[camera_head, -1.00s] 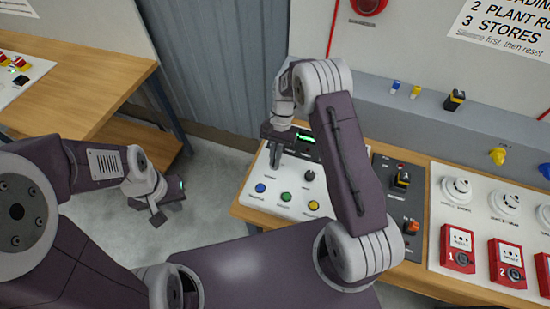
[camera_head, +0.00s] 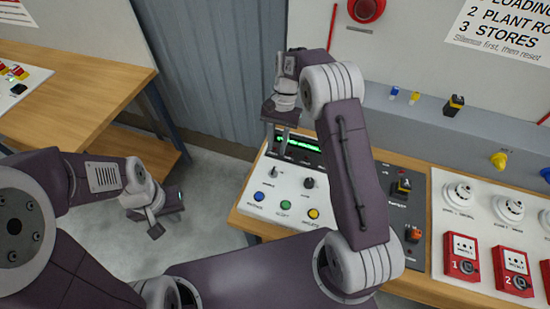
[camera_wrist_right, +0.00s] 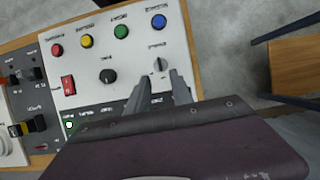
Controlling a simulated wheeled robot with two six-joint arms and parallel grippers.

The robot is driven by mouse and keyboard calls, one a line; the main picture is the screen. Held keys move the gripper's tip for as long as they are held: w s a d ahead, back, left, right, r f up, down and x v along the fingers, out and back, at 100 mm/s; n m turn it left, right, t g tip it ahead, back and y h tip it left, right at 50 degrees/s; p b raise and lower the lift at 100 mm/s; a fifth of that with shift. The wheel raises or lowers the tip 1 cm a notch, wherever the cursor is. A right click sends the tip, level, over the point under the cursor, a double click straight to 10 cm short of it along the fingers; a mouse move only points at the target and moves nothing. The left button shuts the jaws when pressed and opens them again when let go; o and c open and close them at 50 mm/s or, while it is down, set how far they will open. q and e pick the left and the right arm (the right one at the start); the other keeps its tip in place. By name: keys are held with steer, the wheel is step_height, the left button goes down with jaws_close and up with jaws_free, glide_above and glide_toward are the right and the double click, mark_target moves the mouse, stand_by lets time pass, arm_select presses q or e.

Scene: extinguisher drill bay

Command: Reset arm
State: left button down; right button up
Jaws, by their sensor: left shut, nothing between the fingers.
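My right gripper (camera_head: 277,142) is raised at the back left of the white control panel (camera_head: 291,190), with its fingers apart and nothing between them. In the right wrist view its two fingers (camera_wrist_right: 160,88) reach over the panel edge near a grey knob (camera_wrist_right: 160,65). The panel carries a lit green display (camera_head: 300,141), two knobs, and blue (camera_head: 258,197), green (camera_head: 285,205) and yellow (camera_head: 314,213) buttons. A red button (camera_wrist_right: 58,51) also shows in the wrist view. My left gripper (camera_head: 162,216) is shut and empty, low over the floor at the left.
A dark switch panel (camera_head: 385,205) and a white board with detectors (camera_head: 459,194) and red call points (camera_head: 461,256) stand to the right. A wooden table (camera_head: 85,85) is at the left. Grey floor (camera_head: 215,180) lies open between the benches.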

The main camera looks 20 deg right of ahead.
steer(key=shift+w+d+r, duration=0.1)
steer(key=shift+w+r, duration=0.05)
steer(key=shift+r, duration=0.25)
steer(key=s+r+t, duration=0.1)
steer(key=s+r, duration=0.3)
steer(key=r, duration=0.3)
steer(key=s+d+f+n+t+h, duration=0.1)
steer(key=s+f+n+t, duration=0.1)
steer(key=s, duration=0.4)
steer(key=s+d+f+n+t+h, duration=0.1)
steer(key=s+d+f+n, duration=0.1)
steer(key=s+f+n, duration=0.2)
steer(key=shift+s+d+f+t+b, duration=0.25)
steer(key=shift+s+f+t+b, duration=0.25)
steer(key=shift+s, duration=0.8)
steer(key=shift+f, duration=0.1)
